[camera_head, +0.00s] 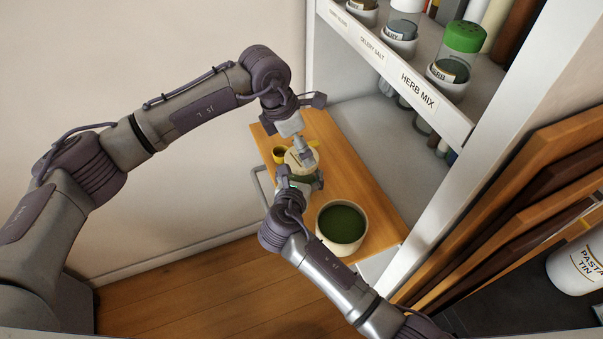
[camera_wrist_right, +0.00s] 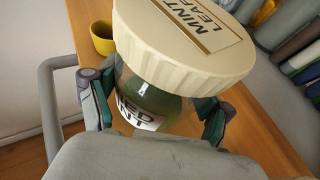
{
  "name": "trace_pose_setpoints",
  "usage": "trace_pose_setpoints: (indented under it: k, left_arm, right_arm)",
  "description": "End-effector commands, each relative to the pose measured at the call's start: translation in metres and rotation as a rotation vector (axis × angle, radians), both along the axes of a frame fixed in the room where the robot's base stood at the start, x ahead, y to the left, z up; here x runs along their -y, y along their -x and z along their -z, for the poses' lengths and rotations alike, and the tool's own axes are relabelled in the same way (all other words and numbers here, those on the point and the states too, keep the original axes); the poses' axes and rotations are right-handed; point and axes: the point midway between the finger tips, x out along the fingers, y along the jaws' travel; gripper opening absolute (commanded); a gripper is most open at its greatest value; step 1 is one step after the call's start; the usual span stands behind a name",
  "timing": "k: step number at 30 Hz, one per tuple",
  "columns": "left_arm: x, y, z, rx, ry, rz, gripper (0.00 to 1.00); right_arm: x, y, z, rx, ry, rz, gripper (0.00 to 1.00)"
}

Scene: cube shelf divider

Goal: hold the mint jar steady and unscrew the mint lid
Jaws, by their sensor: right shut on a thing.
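The mint jar (camera_wrist_right: 152,104) is a clear glass jar with green contents and a white label. Its wide cream ribbed mint lid (camera_wrist_right: 185,40) sits on top, marked "MINT LEAF". The lid also shows in the head view (camera_head: 291,161), partly covered by my left gripper. My right gripper (camera_wrist_right: 155,108) is shut around the jar's sides, just below the lid. My left gripper (camera_head: 303,152) points down over the lid in the head view. It does not show in the right wrist view, and its finger opening is unclear.
A wooden board (camera_head: 345,165) lies beneath. It bears a white bowl of green herb (camera_head: 341,222) near the front and a small yellow cup (camera_head: 279,155) behind the jar. A shelf with a green-capped herb jar (camera_head: 464,37) stands at right. Wooden boards lean further right.

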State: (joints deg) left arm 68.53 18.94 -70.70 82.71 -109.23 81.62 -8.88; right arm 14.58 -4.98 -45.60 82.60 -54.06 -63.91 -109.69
Motion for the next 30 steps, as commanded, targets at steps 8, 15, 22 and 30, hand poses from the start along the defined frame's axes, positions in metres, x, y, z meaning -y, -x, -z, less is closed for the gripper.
trace_pose_setpoints:
  k: [8,15,22,30]
  left_arm:
    - [0.0,0.0,0.011,-0.001,-0.001,0.0,1.0]
    - [0.0,0.0,0.023,-0.001,0.0,-0.001,1.0]
    - [0.0,0.0,0.034,-0.002,-0.001,-0.001,1.0]
    - [0.0,0.0,0.037,0.0,0.0,0.0,1.0]
  right_arm:
    - [0.0,0.0,-0.001,0.002,-0.001,-0.001,0.38]
    - [0.0,0.0,-0.001,0.003,-0.001,-0.001,0.38]
    - [0.0,0.0,-0.001,0.003,-0.001,-0.001,0.38]
    - [-0.001,0.0,-0.001,0.003,-0.001,-0.001,0.38]
